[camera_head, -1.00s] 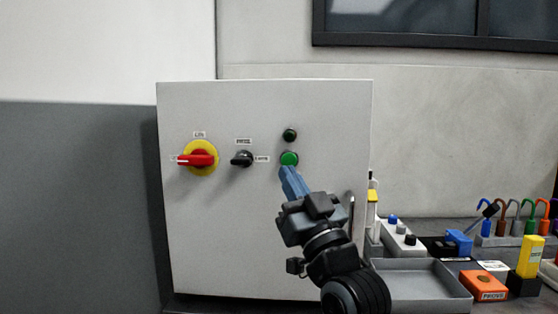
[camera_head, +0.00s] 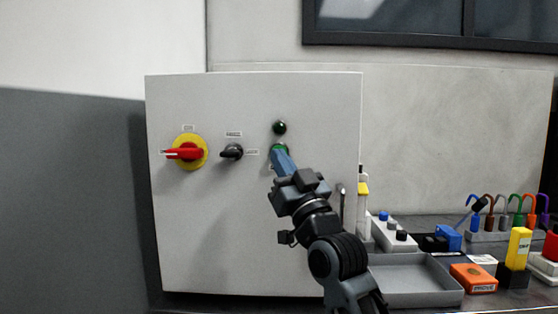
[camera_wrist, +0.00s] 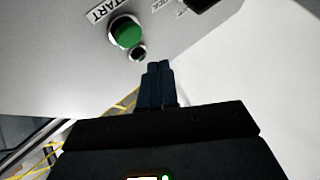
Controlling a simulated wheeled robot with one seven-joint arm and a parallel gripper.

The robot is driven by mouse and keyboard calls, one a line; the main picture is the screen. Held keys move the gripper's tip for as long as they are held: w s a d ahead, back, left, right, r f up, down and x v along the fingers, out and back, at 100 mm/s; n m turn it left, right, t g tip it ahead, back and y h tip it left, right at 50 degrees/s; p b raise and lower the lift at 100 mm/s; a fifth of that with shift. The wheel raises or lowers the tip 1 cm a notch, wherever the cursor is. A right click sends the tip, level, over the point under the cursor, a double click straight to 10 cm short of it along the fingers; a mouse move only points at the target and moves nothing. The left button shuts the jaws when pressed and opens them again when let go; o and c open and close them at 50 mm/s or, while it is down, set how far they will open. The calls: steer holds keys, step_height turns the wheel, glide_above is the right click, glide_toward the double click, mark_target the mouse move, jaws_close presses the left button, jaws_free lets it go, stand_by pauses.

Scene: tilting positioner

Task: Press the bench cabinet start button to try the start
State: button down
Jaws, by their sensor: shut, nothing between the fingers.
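The bench cabinet (camera_head: 210,230) is a pale grey box with a flat front. Its green start button (camera_head: 279,146) is partly hidden by my fingertips in the head view, below a dark green lamp (camera_head: 280,128). In the wrist view the green button (camera_wrist: 127,33) stands out beside a START label (camera_wrist: 108,11), with a small dark round part next to it. My gripper (camera_head: 278,154) is shut and empty, its blue fingers pointing at the cabinet front. In the wrist view the fingertips (camera_wrist: 158,65) appear to the lower right of the button, with a visible gap in the picture.
A red-and-yellow rotary switch (camera_head: 186,153) and a black selector knob (camera_head: 232,151) are left of the button. A vertical handle is on the cabinet's right side. A grey tray (camera_head: 412,283), an orange box (camera_head: 473,278) and coloured hooks sit on the bench to the right.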

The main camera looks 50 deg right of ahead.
steer(key=shift+w+d+b, duration=0.65)
steer(key=shift+w+d, duration=0.15)
steer(key=shift+d, duration=0.25)
stand_by(1.4)
steer(key=shift+w+d+b, duration=0.3)
steer(key=shift+d+b, duration=0.05)
steer(key=shift+w+d+b, duration=0.25)
steer(key=shift+d+b, duration=0.1)
steer(key=shift+b, duration=0.05)
stand_by(0.7)
steer(key=shift+s+a, duration=0.1)
steer(key=shift+a, duration=0.05)
steer(key=shift+s+a, duration=0.45)
steer(key=shift+a, duration=0.1)
steer(key=shift+a+p, duration=0.1)
steer(key=shift+p, duration=0.25)
steer(key=s+a+p, duration=0.1)
steer(key=s+a, duration=0.2)
steer(key=shift+a+p, duration=0.3)
steer(key=shift+a, duration=0.05)
